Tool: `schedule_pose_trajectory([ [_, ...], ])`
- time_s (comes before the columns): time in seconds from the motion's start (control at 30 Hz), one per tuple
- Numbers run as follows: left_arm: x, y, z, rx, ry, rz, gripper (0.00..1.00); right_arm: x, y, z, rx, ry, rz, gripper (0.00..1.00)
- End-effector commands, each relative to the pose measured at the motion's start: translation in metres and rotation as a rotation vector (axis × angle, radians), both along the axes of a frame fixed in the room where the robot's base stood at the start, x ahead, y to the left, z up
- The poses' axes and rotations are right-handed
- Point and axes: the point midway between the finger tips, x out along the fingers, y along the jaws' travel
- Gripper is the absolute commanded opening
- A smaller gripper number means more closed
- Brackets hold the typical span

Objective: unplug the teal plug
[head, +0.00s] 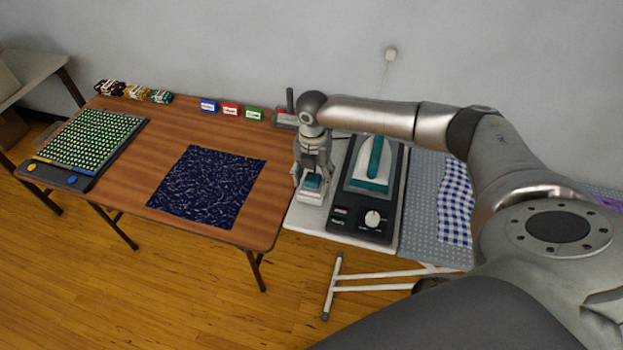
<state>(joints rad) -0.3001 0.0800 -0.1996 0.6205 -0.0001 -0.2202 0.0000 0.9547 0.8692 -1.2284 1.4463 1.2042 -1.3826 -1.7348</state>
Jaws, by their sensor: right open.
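The teal plug (313,182) shows as a small teal block at the left end of the white ironing station, on a pale block that looks like its socket. My right gripper (312,187) points down over it, open, with its fingers around or just above the plug. I cannot tell whether the fingers touch it. The gripper hides the upper part of the plug. My left gripper is not in view.
A teal and white iron (373,164) rests on a dark base with a dial just right of the gripper. Left is a brown table (129,199) with a dark blue cloth (208,186), a beaded board (93,138) and small coloured boxes (231,110). A checked cloth (455,205) lies right.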

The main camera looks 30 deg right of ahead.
Motion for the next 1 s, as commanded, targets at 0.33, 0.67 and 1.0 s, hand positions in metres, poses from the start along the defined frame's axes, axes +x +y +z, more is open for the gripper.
schedule_pose_trajectory([
  [0.33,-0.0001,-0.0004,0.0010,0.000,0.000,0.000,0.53,0.0001,-0.0001,-0.0001,0.000,0.000,0.000,0.49],
  [0.67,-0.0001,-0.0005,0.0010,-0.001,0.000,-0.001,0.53,0.0000,-0.0001,-0.0001,0.000,0.000,0.000,0.07],
  [1.0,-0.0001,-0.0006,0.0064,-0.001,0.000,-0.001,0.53,0.0003,-0.0002,0.0053,-0.001,-0.001,0.000,0.00],
])
